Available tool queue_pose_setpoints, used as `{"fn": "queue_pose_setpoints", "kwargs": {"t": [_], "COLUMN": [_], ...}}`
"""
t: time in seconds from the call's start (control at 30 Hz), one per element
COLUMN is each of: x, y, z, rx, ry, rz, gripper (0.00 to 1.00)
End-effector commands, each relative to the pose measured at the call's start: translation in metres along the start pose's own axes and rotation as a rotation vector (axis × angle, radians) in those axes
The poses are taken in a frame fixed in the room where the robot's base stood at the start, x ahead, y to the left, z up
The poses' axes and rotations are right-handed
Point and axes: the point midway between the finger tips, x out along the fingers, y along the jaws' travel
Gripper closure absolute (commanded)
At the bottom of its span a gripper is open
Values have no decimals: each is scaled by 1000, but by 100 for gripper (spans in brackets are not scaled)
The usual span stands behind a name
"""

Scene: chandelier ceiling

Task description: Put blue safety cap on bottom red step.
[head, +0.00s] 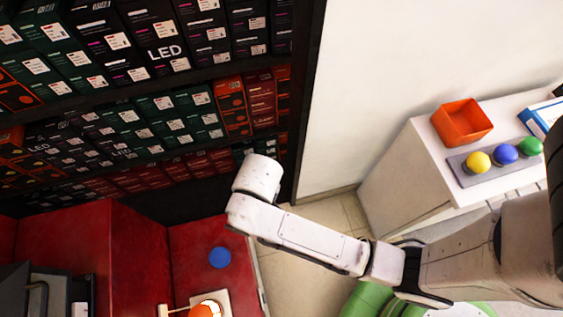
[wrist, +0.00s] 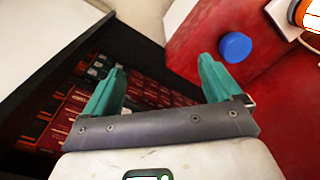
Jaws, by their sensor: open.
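A round blue cap (head: 220,257) lies on a flat red step surface (head: 188,240) at the lower middle of the head view. It also shows in the wrist view (wrist: 235,46), just beyond the right fingertip and apart from it. My gripper (wrist: 158,78) has two teal fingers spread wide with nothing between them. In the head view the end of my arm is above and right of the cap, and the fingers are hidden. Another red block (head: 75,240) adjoins the step on the left.
An orange-and-white object (head: 206,309) stands near the cap. Shelves of boxes (head: 120,60) fill the upper left. A white cabinet (head: 400,170) at right bears an orange bin (head: 461,122) and a grey plate with yellow (head: 478,162), blue (head: 504,154) and green (head: 530,146) domes.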

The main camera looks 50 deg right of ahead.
Motion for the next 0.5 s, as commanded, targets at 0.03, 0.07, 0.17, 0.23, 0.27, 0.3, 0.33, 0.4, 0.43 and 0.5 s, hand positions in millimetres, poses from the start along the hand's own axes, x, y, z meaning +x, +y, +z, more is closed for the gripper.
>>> {"fn": "queue_pose_setpoints", "kwargs": {"t": [0.03,0.07,0.17,0.23,0.27,0.3,0.33,0.4,0.43,0.5], "x": [-8,-13,-31,-41,-44,-48,-50,-52,-52,-53], "y": [28,41,72,85,89,93,95,98,98,98], "z": [24,36,71,89,95,101,105,109,110,109], "rx": [44,60,107,128,134,141,145,147,148,147], "ry": [8,13,30,38,41,44,45,47,47,48], "rz": [4,7,20,28,31,34,36,39,39,40], "gripper": [8,8,8,8,8,8,8,8,8,8]}}
